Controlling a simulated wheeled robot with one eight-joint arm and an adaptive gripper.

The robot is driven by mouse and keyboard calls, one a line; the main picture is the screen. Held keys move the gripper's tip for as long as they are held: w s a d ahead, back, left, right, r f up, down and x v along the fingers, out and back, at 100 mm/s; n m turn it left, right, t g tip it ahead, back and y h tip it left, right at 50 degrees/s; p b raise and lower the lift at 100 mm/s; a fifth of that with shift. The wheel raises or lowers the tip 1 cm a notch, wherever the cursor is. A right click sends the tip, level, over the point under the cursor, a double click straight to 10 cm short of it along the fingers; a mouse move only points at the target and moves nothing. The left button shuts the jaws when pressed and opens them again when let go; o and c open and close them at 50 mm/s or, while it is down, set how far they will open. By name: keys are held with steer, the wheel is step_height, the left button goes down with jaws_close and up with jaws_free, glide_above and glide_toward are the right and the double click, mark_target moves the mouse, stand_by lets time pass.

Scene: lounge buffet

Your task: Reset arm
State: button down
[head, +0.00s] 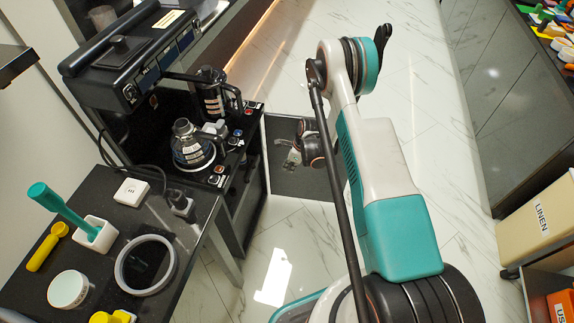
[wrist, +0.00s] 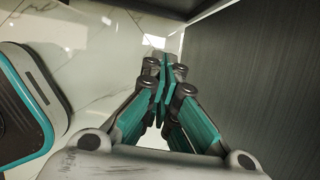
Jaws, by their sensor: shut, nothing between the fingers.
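My gripper (head: 291,160) hangs low beside the dark cabinet under the coffee machine in the head view, partly behind my white and teal arm. In the wrist view my gripper (wrist: 163,72) shows its teal fingers together at the tips, with nothing between them. It points down toward the pale marble floor, apart from the dark cabinet panel to the right. My own teal and white base shows at the left of the wrist view.
A black coffee machine (head: 135,65) holds glass pots (head: 190,146) at the left. A dark side table (head: 100,190) carries a yellow scoop (head: 48,247), a white ring (head: 122,267) and a white tub (head: 69,289). A linen bin (head: 540,220) stands right. The marble floor (head: 330,30) is clear behind my arm.

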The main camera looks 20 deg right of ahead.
step_height(320, 180, up, 19)
steer(key=w+a+n+t, duration=0.1)
steer(key=w+n, duration=0.1)
steer(key=n, duration=0.3)
steer(key=s+a+r+n+t+h, duration=0.1)
steer(key=s+r+n, duration=0.2)
steer(key=r, duration=0.7)
steer(key=s+a+r+n+h, duration=0.1)
steer(key=s+a+r+n, duration=0.2)
steer(key=r, duration=0.7)
steer(key=s+r+n+t, duration=0.1)
steer(key=s+r+n, duration=0.5)
steer(key=s+r, duration=0.45)
steer(key=s+a+r+n+t, duration=0.1)
steer(key=s+a+n+t, duration=0.1)
steer(key=s+n, duration=0.6)
steer(key=s, duration=0.7)
steer(key=shift+r+h, duration=0.15)
steer(key=shift+h, duration=0.25)
steer(key=shift+s, duration=0.1)
